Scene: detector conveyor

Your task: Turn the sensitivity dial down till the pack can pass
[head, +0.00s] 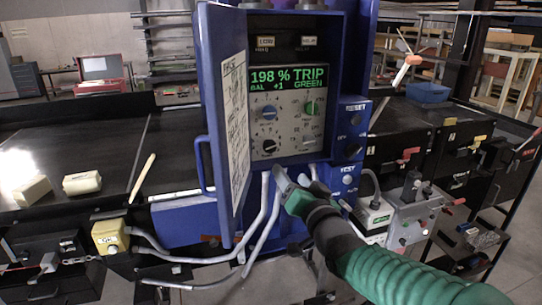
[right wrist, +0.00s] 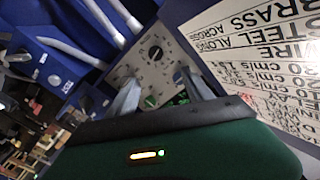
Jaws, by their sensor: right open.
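The blue detector cabinet (head: 358,40) stands open, its green-lit display (head: 290,77) reading "198 % TRIP" and "BAL +1 GREEN". Below it, the grey panel holds a blue-marked dial (head: 268,113), a green dial (head: 312,108) and a black dial (head: 269,146). The dial labels are too small to read, so I cannot tell which is sensitivity. My right gripper (head: 294,176) is open and empty, just below the panel and apart from the dials. The right wrist view shows the black dial (right wrist: 155,53) beyond its spread fingers (right wrist: 159,82). Cream packs (head: 82,182) (head: 32,190) lie on the conveyor at left.
The cabinet door (head: 232,120) with a printed card hangs open left of the panel. Grey conduits (head: 262,215) run below the cabinet. Blue RESET (head: 354,107) and TEST (head: 347,169) boxes sit at its right. A wooden stick (head: 142,178) lies on the dark conveyor (head: 110,135).

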